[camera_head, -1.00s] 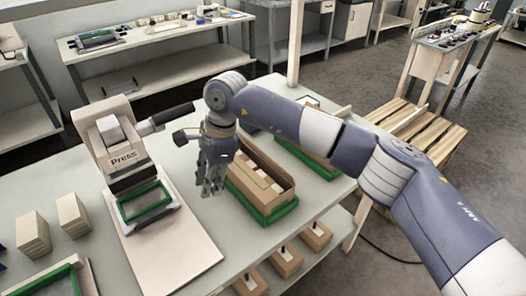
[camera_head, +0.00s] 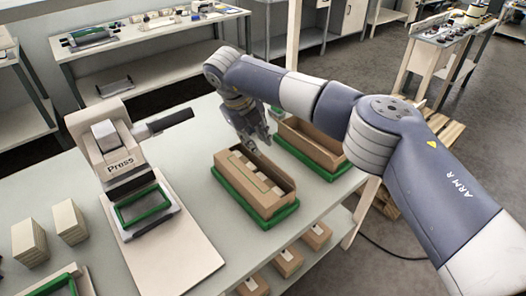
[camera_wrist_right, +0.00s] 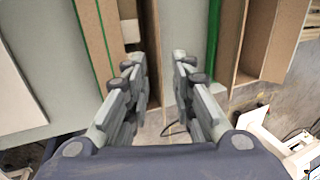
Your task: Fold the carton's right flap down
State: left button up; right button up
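The near carton (camera_head: 278,205) is an open brown box in a green tray (camera_head: 240,203), with light pieces inside. My right gripper (camera_head: 259,146) points down just above its far end, close to the gap before a second carton. That view shows brown carton walls (camera_wrist_right: 115,28) to the left of the fingers. I cannot pick out the right flap clearly. My left gripper is out of view.
The second brown carton (camera_head: 322,153) sits in its own green tray behind the first. A press (camera_head: 110,150) stands on the left, with stacked blocks (camera_head: 69,220) beside it. The grey table top (camera_head: 195,175) is bare between press and near carton.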

aim_at(263, 154)
jog(key=p+x, duration=0.1)
jog(key=x, duration=0.6)
jog(key=shift+p, duration=0.3)
grip_shut()
